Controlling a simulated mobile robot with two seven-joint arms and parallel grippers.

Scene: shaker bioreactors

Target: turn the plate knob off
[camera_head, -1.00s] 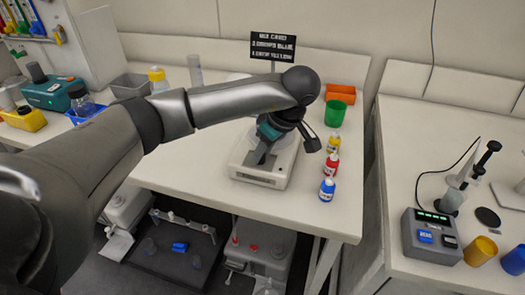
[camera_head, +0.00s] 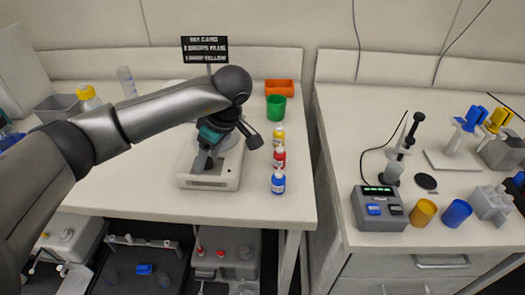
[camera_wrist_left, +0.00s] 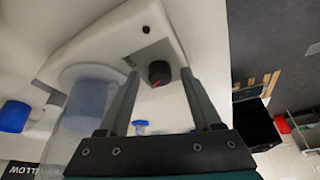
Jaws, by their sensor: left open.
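The white plate device (camera_head: 209,183) stands on the left bench, with my left gripper (camera_head: 213,150) low over it, hiding part of its top and front. In the left wrist view the plate's white body (camera_wrist_left: 110,40) fills the upper left. Its dark round knob (camera_wrist_left: 159,73) with a red mark shows between the tips of my left gripper (camera_wrist_left: 160,76). The fingers are open, one on each side of the knob. I cannot tell whether they touch it. A clear glass vessel (camera_wrist_left: 80,110) is beside the left finger. My right gripper is out of view.
Yellow (camera_head: 278,137), red (camera_head: 279,157) and blue (camera_head: 278,182) bottles stand right of the plate. A green cup (camera_head: 276,107) and orange tray (camera_head: 279,87) are behind them. A sign (camera_head: 205,48) rises behind the arm. A grey box (camera_head: 380,208) sits on the right bench.

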